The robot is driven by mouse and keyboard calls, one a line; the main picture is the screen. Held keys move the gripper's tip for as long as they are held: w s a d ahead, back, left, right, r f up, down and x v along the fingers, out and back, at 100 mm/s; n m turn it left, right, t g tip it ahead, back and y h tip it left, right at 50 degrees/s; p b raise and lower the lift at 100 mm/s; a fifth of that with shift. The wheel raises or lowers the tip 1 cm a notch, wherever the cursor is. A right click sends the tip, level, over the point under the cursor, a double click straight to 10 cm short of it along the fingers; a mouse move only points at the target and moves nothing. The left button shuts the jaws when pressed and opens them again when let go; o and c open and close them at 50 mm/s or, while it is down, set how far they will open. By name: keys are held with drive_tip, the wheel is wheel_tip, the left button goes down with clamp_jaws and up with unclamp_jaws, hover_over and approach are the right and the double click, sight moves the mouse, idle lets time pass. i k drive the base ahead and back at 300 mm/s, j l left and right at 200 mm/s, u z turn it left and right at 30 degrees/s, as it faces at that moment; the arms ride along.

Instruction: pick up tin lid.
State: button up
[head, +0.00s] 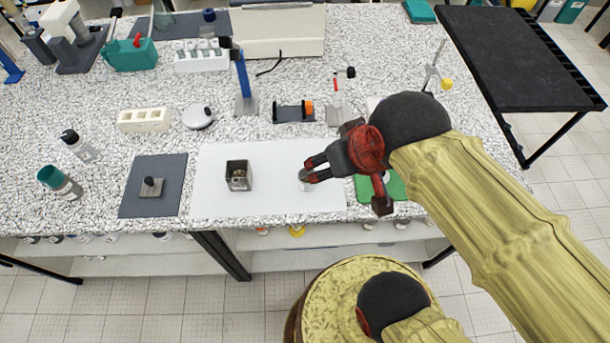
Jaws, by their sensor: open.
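A small dark piece with an upright knob, which looks like the tin lid (151,187), lies on the dark grey mat (137,206) at the left. An open square metal tin (238,184) stands on the white sheet, with something small inside that I cannot make out. My gripper (309,168) is open over the right part of the white sheet, well to the right of the tin and the lid. A small grey object (303,178) shows at its fingertips, partly hidden by them. I cannot tell whether they touch it.
The white sheet (270,200) is otherwise mostly clear. A green mat (395,188) lies partly under my arm. Behind stand a white block with holes (144,121), a round grey device (198,117), a blue upright stand (244,80) and a dark holder (293,112).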

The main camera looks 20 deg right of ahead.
sight(380, 175)
drive_tip(key=z, duration=1.1)
drive_tip(key=j+z, duration=0.1)
drive_tip(key=z, duration=0.7)
drive_tip(key=k+j+z, duration=0.1)
drive_tip(key=z, duration=0.35)
drive_tip(key=j+z, duration=0.1)
drive_tip(key=z, duration=0.3)
drive_tip(key=k+j+z, duration=0.1)
drive_tip(key=k+j, duration=0.15)
drive_tip(key=k, duration=0.2)
